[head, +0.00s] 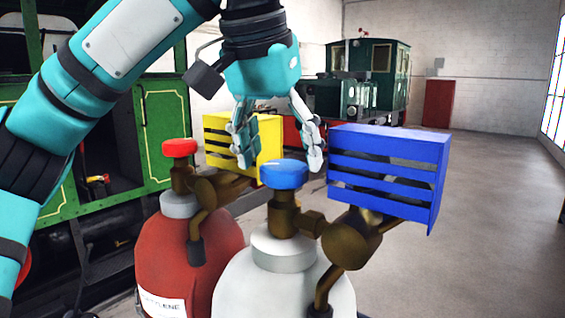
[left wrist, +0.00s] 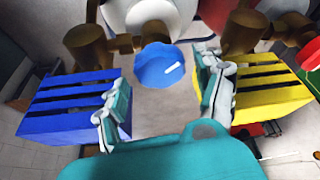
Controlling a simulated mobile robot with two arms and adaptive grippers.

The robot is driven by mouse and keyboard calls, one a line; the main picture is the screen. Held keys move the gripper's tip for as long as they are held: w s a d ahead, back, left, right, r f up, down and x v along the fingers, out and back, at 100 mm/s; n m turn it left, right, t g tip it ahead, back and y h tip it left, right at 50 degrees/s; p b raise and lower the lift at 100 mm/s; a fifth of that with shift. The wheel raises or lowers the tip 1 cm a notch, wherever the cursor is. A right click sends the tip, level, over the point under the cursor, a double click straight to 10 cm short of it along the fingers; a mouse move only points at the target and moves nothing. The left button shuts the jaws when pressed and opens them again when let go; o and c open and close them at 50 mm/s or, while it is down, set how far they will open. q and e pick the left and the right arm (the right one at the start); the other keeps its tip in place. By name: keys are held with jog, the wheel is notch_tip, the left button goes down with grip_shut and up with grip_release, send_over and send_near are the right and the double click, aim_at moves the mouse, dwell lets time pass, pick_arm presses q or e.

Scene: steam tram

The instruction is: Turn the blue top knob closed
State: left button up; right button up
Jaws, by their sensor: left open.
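The blue top knob (head: 284,174) sits on the brass valve of a white gas cylinder (head: 283,285) in the head view. My left gripper (head: 279,150) is open and points down, its fingertips just above and around the level of the knob's top. In the left wrist view the blue knob (left wrist: 158,66) lies ahead between the two spread fingers (left wrist: 160,105), with a gap on either side. I see no contact between the fingers and the knob. My right gripper is in neither view.
A blue slatted crate (head: 388,172) is right of the knob, and a yellow one (head: 232,142) is behind left. A red cylinder (head: 185,262) with a red knob (head: 179,147) stands to the left. Green rail vehicles (head: 373,75) stand behind. The floor at right is clear.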

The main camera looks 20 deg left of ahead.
pick_arm(q)
jog(key=shift+w+f, duration=0.2)
jog(key=shift+f, duration=0.35)
jog(key=shift+w+f, duration=0.3)
jog(key=shift+f, duration=0.25)
jog(key=shift+s, duration=0.1)
jog(key=shift+c, duration=0.6)
jog(key=c, duration=0.8)
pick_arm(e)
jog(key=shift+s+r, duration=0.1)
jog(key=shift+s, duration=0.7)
